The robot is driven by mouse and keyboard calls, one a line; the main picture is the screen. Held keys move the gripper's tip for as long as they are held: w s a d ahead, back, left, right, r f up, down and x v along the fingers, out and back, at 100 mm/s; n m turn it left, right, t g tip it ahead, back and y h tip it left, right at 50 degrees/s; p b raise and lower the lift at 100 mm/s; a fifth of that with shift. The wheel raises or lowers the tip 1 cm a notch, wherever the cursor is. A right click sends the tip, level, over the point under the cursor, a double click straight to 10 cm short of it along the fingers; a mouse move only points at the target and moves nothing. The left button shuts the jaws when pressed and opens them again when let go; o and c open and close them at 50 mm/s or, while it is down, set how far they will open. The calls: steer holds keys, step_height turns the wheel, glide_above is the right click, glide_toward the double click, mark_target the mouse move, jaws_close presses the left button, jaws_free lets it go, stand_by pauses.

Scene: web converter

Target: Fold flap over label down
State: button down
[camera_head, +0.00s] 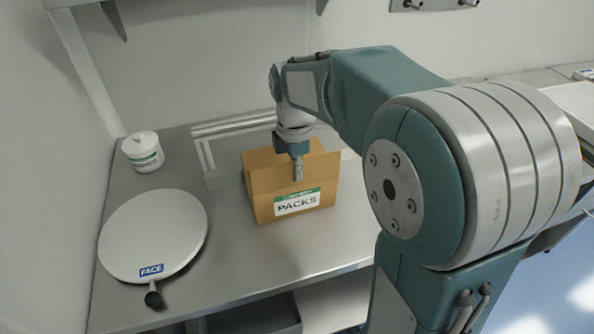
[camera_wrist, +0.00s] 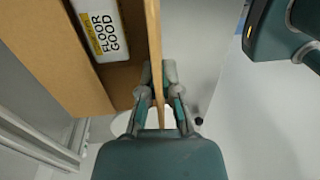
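A brown cardboard box (camera_head: 262,208) stands on the metal table with a white and green label (camera_head: 297,202) reading PACKS on its front. The flap over the label (camera_head: 270,180) stands upright. In the wrist view this flap (camera_wrist: 154,45) is seen edge-on as a thin cardboard strip. My gripper (camera_head: 298,176) is at the flap's upper middle, one finger in front of it. In the wrist view my gripper (camera_wrist: 157,75) has a fingertip against each face of the flap, pinching it. The far finger is hidden in the head view.
A white package (camera_wrist: 102,28) lies inside the box. A round white disc (camera_head: 152,232) marked FACE is on the table to the left. A white lidded tub (camera_head: 143,152) stands behind it. Bare tabletop (camera_head: 310,250) lies in front of the box.

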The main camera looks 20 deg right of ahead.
steer(key=g, duration=0.1)
steer(key=w+g, duration=0.1)
steer(key=g, duration=0.2)
steer(key=shift+w+f, duration=0.25)
steer(key=shift+w, duration=0.05)
steer(key=shift+w+f+g, duration=0.2)
steer(key=shift+w+g, duration=0.05)
steer(key=shift+g, duration=0.65)
steer(key=shift+w+f+g, duration=0.15)
steer(key=shift+w+g, duration=0.1)
steer(key=shift+g, duration=0.65)
steer(key=c, duration=0.8)
jaws_free()
steer(key=shift+c, duration=0.2)
steer(key=shift+s+r, duration=0.1)
steer(key=shift+r, duration=0.05)
